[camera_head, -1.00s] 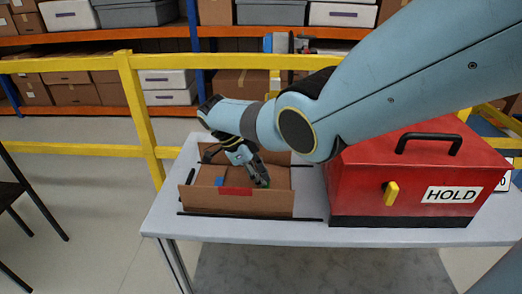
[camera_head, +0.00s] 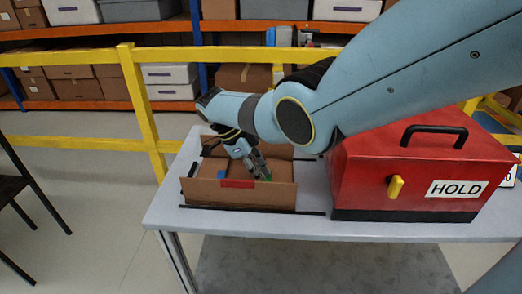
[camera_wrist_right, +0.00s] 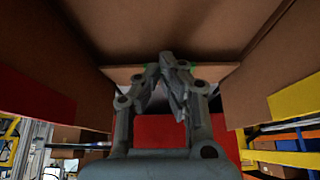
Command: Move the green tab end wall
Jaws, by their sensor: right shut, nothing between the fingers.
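An open cardboard box (camera_head: 275,197) stands on the table, with a red tab on its near wall and a blue tab (camera_head: 222,174) at its left end. The green tab (camera_head: 268,179) shows as a small patch at the right end, largely covered by my fingers. In the right wrist view, the end wall (camera_wrist_right: 122,74) lies just beyond the fingertips, with green slivers beside them. My right gripper (camera_head: 264,175) is shut and empty, pointing down at the green tab. I cannot tell whether it touches the wall. My left gripper is out of view.
A red toolbox (camera_head: 420,180) marked HOLD, with a black handle and yellow latch, stands right of the box. Yellow railing (camera_head: 80,144) and loaded shelves are behind the table (camera_head: 240,228).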

